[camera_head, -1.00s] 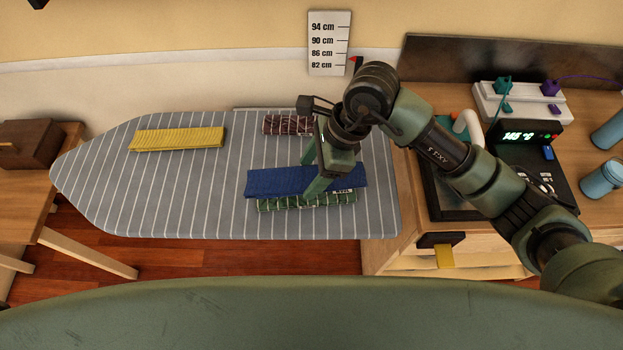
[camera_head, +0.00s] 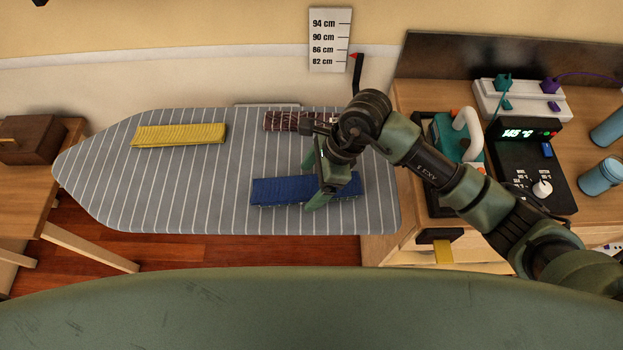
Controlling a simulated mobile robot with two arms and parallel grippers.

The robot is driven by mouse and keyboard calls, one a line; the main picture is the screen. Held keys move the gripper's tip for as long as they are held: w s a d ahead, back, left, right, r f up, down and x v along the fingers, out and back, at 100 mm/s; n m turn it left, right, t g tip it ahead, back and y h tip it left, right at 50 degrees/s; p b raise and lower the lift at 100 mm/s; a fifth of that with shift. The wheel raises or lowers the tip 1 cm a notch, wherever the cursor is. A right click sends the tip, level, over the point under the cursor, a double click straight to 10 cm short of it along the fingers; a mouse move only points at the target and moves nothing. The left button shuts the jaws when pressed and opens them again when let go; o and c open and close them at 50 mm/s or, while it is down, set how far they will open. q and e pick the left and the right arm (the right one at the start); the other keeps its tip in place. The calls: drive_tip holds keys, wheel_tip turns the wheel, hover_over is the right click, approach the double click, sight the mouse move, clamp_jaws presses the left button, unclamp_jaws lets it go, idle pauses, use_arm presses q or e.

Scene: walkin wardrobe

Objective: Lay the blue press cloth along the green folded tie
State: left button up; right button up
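The blue press cloth (camera_head: 283,190) lies lengthwise over the green folded tie on the near right part of the striped ironing board. It hides nearly all of the tie; only a thin patterned strip seems to show along the near edge. My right gripper (camera_head: 310,188) points down over the cloth, right of its middle, with its fingers apart on the far and near sides of the cloth. I cannot tell whether they still press on it. The cloth's right part is partly behind the gripper. My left gripper is out of view.
A yellow folded cloth (camera_head: 178,135) lies at the board's (camera_head: 190,190) far left. A dark red patterned folded tie (camera_head: 283,121) lies behind the blue cloth. An iron (camera_head: 456,140) stands right, beside a control box (camera_head: 530,165) reading 145 °C. The board's middle is clear.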

drive_tip(key=shift+r, duration=0.2)
drive_tip(key=shift+w+d+r, duration=0.1)
drive_tip(key=shift+r, duration=0.15)
drive_tip(key=b+v, duration=0.2)
drive_tip(key=v, duration=0.9)
drive_tip(key=shift+r, duration=0.2)
drive_tip(key=shift+d, duration=0.1)
